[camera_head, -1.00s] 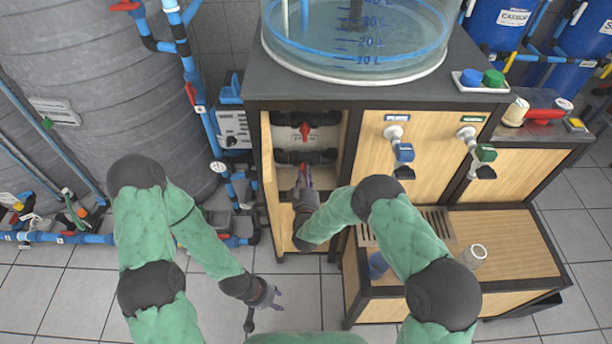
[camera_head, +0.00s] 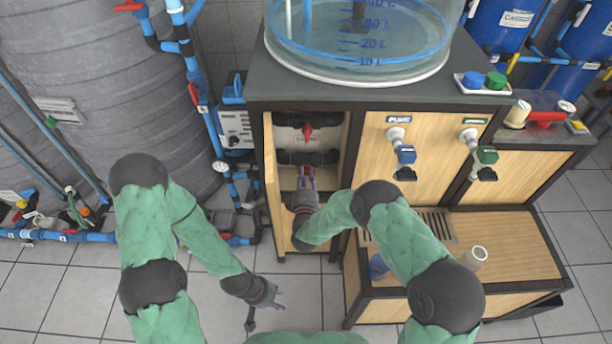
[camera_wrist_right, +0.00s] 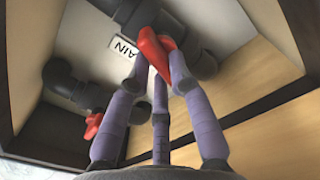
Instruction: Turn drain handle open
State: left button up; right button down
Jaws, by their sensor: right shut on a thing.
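The red drain handle (camera_wrist_right: 150,50) sits on a dark valve and pipe (camera_wrist_right: 140,15) in the right wrist view. A white label (camera_wrist_right: 122,47) beside it shows the letters "AIN", upside down. My right gripper (camera_wrist_right: 158,75) is shut on this handle, its purple fingers around the red lever. In the head view my right gripper (camera_head: 306,178) reaches into the open cabinet at the lower dark pipe (camera_head: 325,157), and its fingers partly cover the handle. My left gripper (camera_head: 278,297) hangs low over the floor, empty, with its fingertips apart.
A second red handle (camera_head: 307,131) is on the upper pipe; a red handle also shows lower left in the wrist view (camera_wrist_right: 92,125). The cabinet's open door (camera_head: 271,185) stands left of my right arm. A clear water tank (camera_head: 355,50) sits on top.

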jog(key=shift+a+f+n, duration=0.1)
jog(key=shift+f+n, duration=0.05)
jog(key=shift+n, duration=1.85)
jog(key=c, duration=1.1)
grip_release()
jog(key=shift+s, duration=0.1)
jog(key=s, duration=0.7)
jog(key=shift+s, duration=0.2)
